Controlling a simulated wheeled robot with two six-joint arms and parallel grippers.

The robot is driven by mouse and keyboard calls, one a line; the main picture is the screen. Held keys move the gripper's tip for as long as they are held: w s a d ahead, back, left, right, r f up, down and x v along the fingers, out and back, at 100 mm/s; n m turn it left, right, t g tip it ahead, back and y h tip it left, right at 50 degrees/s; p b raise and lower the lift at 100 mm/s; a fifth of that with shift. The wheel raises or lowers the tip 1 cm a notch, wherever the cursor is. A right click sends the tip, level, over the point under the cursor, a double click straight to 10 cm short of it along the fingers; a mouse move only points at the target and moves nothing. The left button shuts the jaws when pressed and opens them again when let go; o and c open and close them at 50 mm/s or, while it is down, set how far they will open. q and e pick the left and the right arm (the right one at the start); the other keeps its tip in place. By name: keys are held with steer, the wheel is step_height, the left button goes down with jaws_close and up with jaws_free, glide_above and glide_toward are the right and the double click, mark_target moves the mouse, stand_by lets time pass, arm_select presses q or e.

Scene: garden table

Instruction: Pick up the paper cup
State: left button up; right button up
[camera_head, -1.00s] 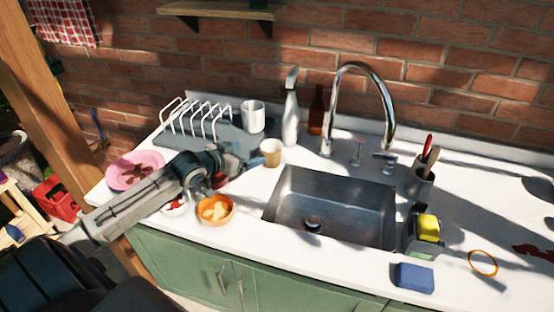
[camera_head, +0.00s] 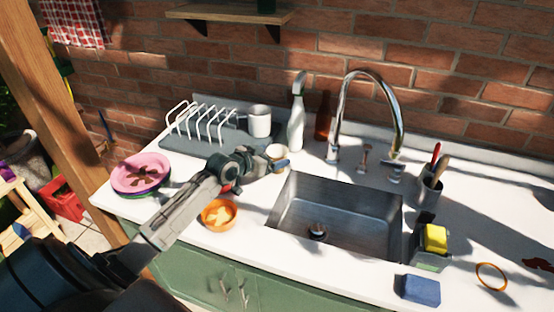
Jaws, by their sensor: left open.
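The paper cup (camera_head: 277,151) is small and tan with a pale inside. It stands upright on the white counter, just behind the sink's left back corner. My left gripper (camera_head: 276,164) reaches in from the left and is open at the cup, with its fingers in front of and beside it. The gripper hides the cup's lower part, and I cannot tell whether the fingers touch it. My right gripper is not in view.
A white mug (camera_head: 259,121) and a white dish rack (camera_head: 203,124) stand behind and left. A spray bottle (camera_head: 296,122) and the faucet (camera_head: 371,76) are close behind and right. An orange bowl (camera_head: 219,215) and stacked plates (camera_head: 141,172) lie left; the sink (camera_head: 340,216) is right.

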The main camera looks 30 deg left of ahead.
mark_target(284, 151)
arm_select(q)
steer(key=x, duration=0.3)
steer(key=shift+w+d+p, duration=0.2)
steer(key=shift+w+p, duration=0.15)
steer(key=shift+s, duration=0.1)
steer(key=shift+c, duration=1.1)
steer(key=c, duration=0.8)
